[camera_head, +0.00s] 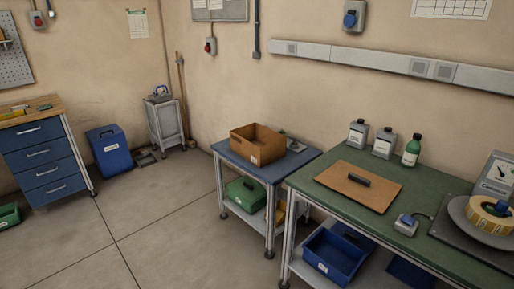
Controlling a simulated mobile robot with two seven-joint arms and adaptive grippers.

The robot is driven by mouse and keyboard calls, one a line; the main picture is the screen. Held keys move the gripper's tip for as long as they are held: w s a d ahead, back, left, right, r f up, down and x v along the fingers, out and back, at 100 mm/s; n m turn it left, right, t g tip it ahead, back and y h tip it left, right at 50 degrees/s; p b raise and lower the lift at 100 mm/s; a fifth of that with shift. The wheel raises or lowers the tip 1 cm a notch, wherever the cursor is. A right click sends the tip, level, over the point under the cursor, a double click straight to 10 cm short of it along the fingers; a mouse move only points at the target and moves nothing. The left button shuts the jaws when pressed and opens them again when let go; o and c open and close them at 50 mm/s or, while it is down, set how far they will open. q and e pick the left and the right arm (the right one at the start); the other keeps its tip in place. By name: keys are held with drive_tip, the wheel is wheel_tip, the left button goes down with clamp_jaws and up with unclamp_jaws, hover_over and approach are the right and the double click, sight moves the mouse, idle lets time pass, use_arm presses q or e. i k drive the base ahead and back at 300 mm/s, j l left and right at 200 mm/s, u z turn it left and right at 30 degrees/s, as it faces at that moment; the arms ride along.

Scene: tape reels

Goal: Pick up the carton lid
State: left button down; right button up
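A flat brown panel, which looks like the carton lid (335,183), lies on the green bench top (305,182). A dark handle (359,180) sits on its middle. An open brown carton (272,152) stands on the lower blue-topped table (226,152) to the left of the bench. Neither of my grippers is in view.
Open floor (150,225) lies left of the tables.

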sight(377, 193)
drive_tip(key=i+l+z, duration=0.25)
drive_tip(key=i+j+z, duration=0.6)
drive_tip(key=i+j, duration=0.2)
drive_tip(key=j, duration=0.1)
